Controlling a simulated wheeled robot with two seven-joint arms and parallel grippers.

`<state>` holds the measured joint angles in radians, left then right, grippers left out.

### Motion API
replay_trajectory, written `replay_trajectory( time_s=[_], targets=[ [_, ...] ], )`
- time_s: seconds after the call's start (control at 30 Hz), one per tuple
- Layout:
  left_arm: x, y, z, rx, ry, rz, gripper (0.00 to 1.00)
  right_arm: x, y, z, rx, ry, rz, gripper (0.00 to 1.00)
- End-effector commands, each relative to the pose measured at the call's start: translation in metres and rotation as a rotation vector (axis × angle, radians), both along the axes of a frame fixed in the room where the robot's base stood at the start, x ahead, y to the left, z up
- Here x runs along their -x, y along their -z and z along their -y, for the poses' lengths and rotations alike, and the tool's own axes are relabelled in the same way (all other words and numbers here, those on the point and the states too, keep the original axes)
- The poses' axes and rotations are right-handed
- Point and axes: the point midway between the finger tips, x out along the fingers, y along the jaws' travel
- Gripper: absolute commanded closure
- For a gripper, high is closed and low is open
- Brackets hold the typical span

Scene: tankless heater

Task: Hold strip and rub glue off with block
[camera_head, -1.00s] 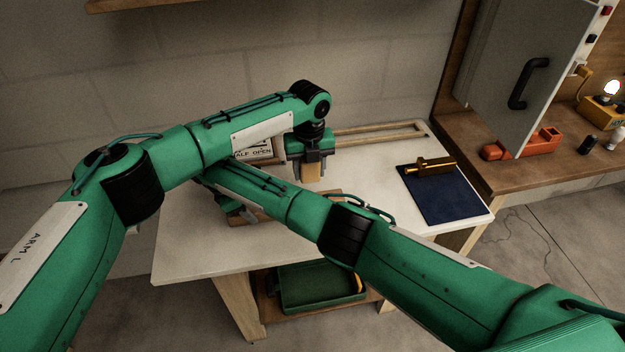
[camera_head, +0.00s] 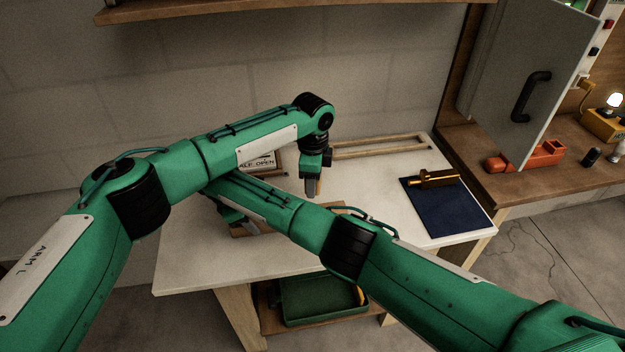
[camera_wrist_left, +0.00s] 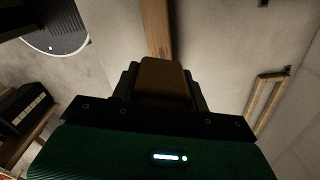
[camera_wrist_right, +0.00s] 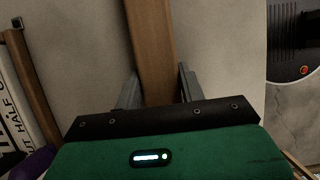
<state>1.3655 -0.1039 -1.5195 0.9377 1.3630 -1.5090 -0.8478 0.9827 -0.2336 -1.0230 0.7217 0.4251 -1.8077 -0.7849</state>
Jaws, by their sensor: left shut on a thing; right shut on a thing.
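The wooden strip (camera_head: 338,206) lies on the white bench top, partly hidden behind my right arm. My right gripper (camera_wrist_right: 152,88) is shut on the strip, which runs up between its fingers in the right wrist view; in the head view it is largely hidden by the arm. My left gripper (camera_wrist_left: 163,85) is shut on a brown block (camera_wrist_left: 163,78). It points down at the strip, with the strip (camera_wrist_left: 157,28) running beyond the block in the left wrist view. I cannot tell whether block and strip touch. I cannot make out any glue.
A wooden frame (camera_head: 385,138) lies at the back of the bench. A dark blue mat (camera_head: 440,212) with a brass-coloured tool (camera_head: 438,178) lies at the right. A framed sign (camera_head: 262,162) stands behind my arms. A green tray (camera_head: 315,300) sits on the lower shelf.

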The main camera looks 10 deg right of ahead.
Motion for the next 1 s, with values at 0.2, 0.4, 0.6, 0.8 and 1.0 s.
replay_trajectory(
  time_s=[0.2, 0.4, 0.6, 0.8, 1.0],
  targets=[
    [0.0, 0.0, 0.0, 0.0, -0.238, 0.0, 0.92, 0.0, 0.001, 0.0, 0.0, 0.0, -0.001, 0.89],
    [-0.001, 0.002, 0.0, 0.0, -0.318, 0.0, 0.92, 0.0, 0.001, 0.0, 0.0, 0.001, -0.002, 0.89],
    [-0.001, 0.012, 0.0, 0.0, -0.323, -0.001, 0.92, 0.0, 0.001, 0.0, 0.0, 0.001, -0.002, 0.89],
    [0.0, 0.029, 0.0, 0.0, -0.321, -0.001, 0.92, 0.0, 0.001, 0.0, 0.0, 0.001, -0.002, 0.89],
    [-0.001, 0.047, 0.0, -0.001, -0.322, 0.0, 0.92, 0.0, 0.001, 0.0, 0.0, 0.001, -0.002, 0.89]
  ],
)
